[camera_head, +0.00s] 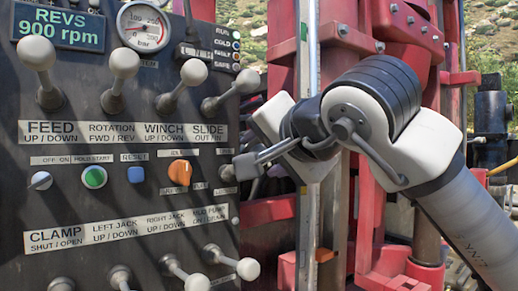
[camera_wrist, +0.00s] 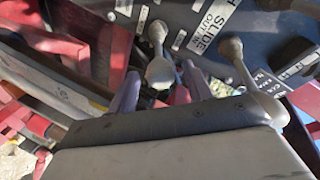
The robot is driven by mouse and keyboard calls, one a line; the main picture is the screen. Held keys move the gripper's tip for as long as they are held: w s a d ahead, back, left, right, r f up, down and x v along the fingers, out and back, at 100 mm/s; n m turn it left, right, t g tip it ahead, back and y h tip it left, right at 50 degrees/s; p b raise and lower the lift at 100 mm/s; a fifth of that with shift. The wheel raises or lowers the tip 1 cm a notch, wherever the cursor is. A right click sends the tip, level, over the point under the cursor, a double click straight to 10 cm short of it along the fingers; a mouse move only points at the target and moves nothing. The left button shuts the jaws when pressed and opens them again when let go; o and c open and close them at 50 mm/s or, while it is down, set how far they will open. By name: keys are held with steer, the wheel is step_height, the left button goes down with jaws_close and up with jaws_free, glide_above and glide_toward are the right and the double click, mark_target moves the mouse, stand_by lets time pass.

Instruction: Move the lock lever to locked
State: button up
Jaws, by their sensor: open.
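A short lever with a pale grey knob (camera_head: 246,167) sits at the right edge of the control panel's middle row. It appears to be the lock lever; its small labels are unreadable. In the wrist view its knob (camera_wrist: 160,73) hangs from a short stem between my two fingers. My gripper (camera_head: 259,160) is open at the panel's right edge, with its fingers close around the knob. It also shows in the wrist view (camera_wrist: 160,85), where the wrist housing hides the lower part of the fingers. I cannot tell whether a finger touches the knob.
The SLIDE lever (camera_head: 230,92) is just above my gripper and appears beside my fingers in the wrist view (camera_wrist: 238,62). An orange selector (camera_head: 180,172) is to the left. The MUD PUMP lever (camera_head: 240,266) is below. A red frame (camera_head: 372,205) stands behind my arm.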

steer(key=shift+x, duration=1.2)
jaws_close()
